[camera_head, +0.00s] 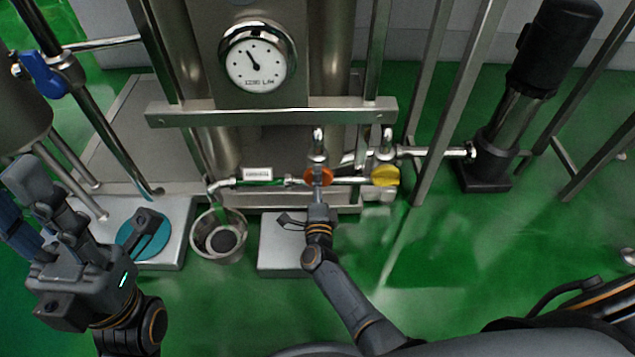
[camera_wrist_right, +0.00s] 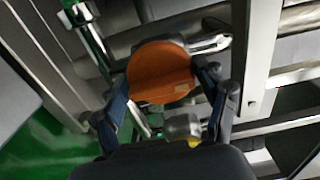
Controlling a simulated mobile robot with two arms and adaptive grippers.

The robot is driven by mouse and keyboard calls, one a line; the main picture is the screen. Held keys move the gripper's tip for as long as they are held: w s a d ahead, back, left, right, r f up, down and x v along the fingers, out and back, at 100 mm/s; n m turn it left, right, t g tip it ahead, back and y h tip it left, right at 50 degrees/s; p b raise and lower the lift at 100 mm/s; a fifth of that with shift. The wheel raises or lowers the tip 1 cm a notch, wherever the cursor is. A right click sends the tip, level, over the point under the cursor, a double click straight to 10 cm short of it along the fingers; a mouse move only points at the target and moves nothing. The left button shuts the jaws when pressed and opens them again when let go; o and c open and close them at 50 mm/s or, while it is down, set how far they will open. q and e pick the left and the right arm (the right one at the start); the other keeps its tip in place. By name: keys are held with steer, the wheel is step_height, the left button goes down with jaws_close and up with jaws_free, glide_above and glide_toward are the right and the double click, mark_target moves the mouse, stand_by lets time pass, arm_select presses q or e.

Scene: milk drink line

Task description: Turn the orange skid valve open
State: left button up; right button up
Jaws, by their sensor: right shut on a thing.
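The orange skid valve's round handle (camera_head: 318,177) sits on the horizontal pipe low on the skid, seen in the head view. My right gripper (camera_head: 319,198) reaches up to it from below. In the right wrist view the orange disc (camera_wrist_right: 161,72) lies between the two fingers of my right gripper (camera_wrist_right: 165,95), which are shut on it at its left and right edges. The disc's lower part and shaft are partly hidden. My left gripper (camera_head: 35,205) is at the far left, away from the valve; its finger gap is unclear.
A yellow valve handle (camera_head: 385,176) is close to the right of the orange one. A metal bucket (camera_head: 219,245) stands left, below a pipe outlet. A gauge (camera_head: 255,63) and a crossbar (camera_head: 270,113) are above. A black-topped pump (camera_head: 551,50) stands right.

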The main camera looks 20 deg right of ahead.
steer(key=o, duration=1)
